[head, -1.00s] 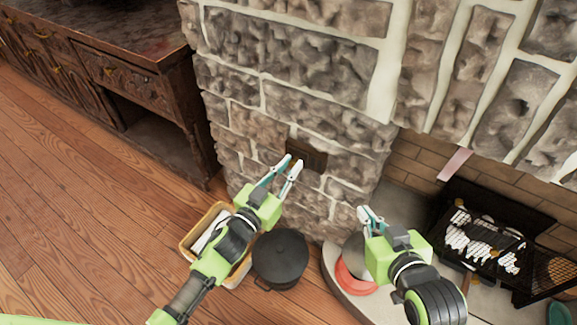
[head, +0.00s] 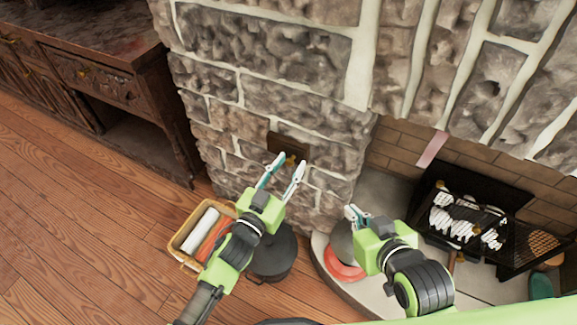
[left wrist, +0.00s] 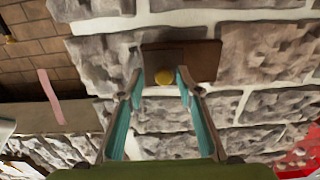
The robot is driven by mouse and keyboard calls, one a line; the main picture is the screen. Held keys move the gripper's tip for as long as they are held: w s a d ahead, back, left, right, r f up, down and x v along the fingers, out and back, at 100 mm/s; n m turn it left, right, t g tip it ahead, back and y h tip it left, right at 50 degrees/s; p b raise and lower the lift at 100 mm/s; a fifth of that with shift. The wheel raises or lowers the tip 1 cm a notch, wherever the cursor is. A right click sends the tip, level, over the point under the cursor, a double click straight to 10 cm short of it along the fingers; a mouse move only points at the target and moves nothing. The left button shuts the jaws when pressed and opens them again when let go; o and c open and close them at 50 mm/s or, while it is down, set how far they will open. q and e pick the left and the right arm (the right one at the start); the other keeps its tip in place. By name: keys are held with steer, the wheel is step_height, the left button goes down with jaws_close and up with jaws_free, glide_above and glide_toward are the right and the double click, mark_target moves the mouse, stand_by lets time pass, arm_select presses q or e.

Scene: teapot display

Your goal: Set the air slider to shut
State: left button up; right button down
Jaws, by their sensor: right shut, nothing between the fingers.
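The air slider is a dark brown plate (head: 289,144) with a small brass knob (left wrist: 164,77), set in the stone wall. The plate also shows in the left wrist view (left wrist: 203,62), with the knob at its lower left part. My left gripper (head: 289,162) is open and empty, pointing at the plate. In the left wrist view the knob shows between its two fingertips (left wrist: 160,73); I cannot tell how far beyond them it is. My right gripper (head: 351,212) is shut and empty, low to the right, in front of the hearth.
A basket (head: 185,243) with rolled items and a dark lidded pot (head: 274,252) stand on the floor below my left arm. A red round item (head: 341,268) is on the hearth (head: 385,200). A black fire grate (head: 470,205) is at the right. A carved cabinet (head: 110,85) stands at the left.

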arm_select(q)
steer(key=v, duration=1.2)
